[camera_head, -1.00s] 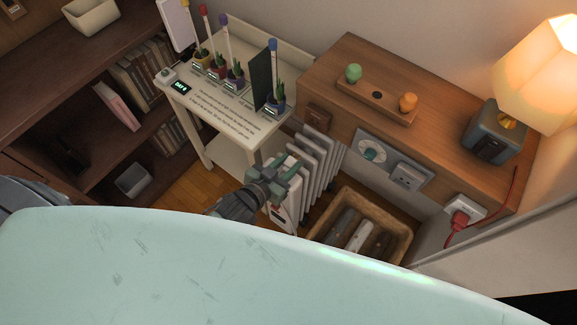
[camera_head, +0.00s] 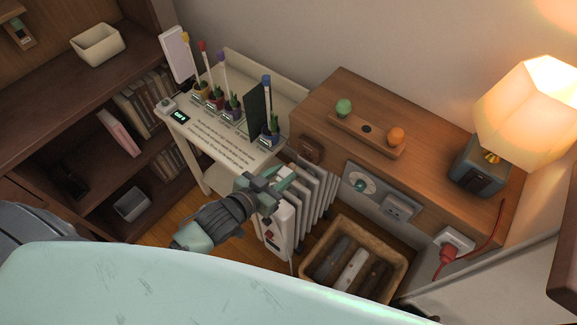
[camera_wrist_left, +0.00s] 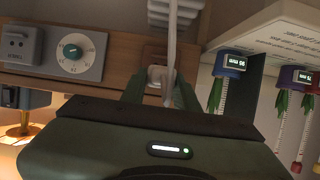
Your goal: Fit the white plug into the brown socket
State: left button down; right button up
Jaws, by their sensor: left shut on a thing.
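My left gripper (camera_head: 278,184) is in front of the white radiator, just below and left of the brown socket (camera_head: 310,150) on the wooden cabinet's end. In the left wrist view, the left gripper (camera_wrist_left: 160,88) is shut on the white plug (camera_wrist_left: 158,75), and a pale cord runs past it toward the top. The brown socket (camera_wrist_left: 153,52) shows partly behind the plug. The plug looks lined up near it, but I cannot tell whether they touch. In the head view the jaws hide most of the plug. My right gripper is out of view.
The white radiator (camera_head: 312,190) stands close under the gripper. A red plug (camera_head: 449,255) sits in a white outlet. The plant stand (camera_head: 215,150) is left, a log crate (camera_head: 397,265) below.

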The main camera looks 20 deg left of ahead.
pick_arm(q)
notch_tip(320, 180, down, 2)
jog(key=shift+w+f, duration=0.15)
jog(key=shift+f, duration=0.1)
jog(key=shift+w+f, duration=0.1)
jog(key=shift+w+b, duration=0.2)
jog(key=shift+b, duration=0.15)
jog(key=shift+w+d+b, duration=0.2)
jog(key=shift+w+b, duration=0.1)
jog(key=shift+w, duration=0.35)
jog(key=w+b, duration=0.1)
jog(key=w+d, duration=0.1)
jog(key=w, duration=0.1)
jog(key=shift+w+d+b, duration=0.15)
jog(key=shift+w+b, duration=0.1)
jog(key=shift+b, duration=0.15)
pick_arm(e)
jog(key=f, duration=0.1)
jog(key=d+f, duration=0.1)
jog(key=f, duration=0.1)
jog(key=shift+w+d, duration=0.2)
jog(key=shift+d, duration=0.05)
